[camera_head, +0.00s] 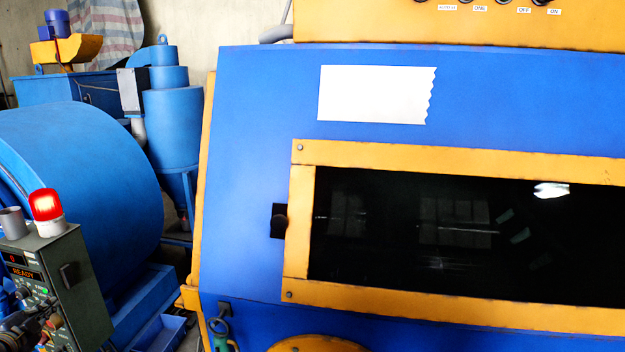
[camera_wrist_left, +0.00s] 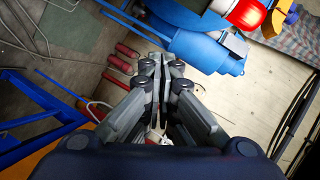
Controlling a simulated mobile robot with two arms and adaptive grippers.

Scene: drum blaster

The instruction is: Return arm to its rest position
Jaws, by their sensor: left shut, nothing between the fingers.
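My left gripper (camera_wrist_left: 157,62) shows large in the left wrist view. Its grey fingers are shut together with nothing between them. They point at open space above the floor and touch nothing that I can see. In the head view, dark arm or gripper parts show at the lower left corner, in front of the control box (camera_head: 82,285); their fingertips are hard to make out. My right gripper is not in view.
The blue cabinet with a yellow-framed dark window (camera_head: 400,235) fills the right. A lit red lamp (camera_head: 46,205) stands on the control box, which reads READY. Blue machinery (camera_head: 100,180) stands behind. In the wrist view, red cylinders (camera_wrist_left: 122,65) lie on the floor.

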